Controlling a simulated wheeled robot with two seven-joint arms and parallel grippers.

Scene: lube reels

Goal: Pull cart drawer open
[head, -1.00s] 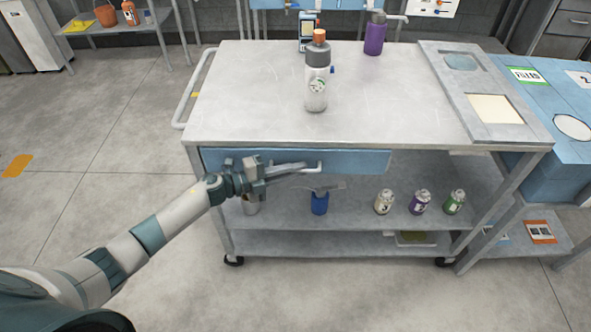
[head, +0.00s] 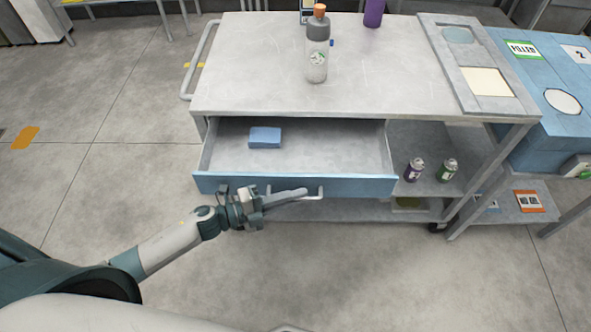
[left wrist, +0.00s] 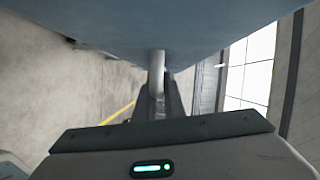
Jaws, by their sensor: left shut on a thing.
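The cart drawer (head: 350,187) has a blue front and stands well out from under the cart's grey top (head: 260,70). A blue block (head: 265,138) lies inside it at the back left. My left gripper (head: 298,193) is at the drawer front, shut on the drawer's handle (head: 318,192). In the left wrist view the pale handle post (left wrist: 157,75) runs from the blue-grey drawer front down between the fingers. The right gripper is not in view.
A blue bench (head: 535,90) adjoins the cart at right. The floor in front is clear.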

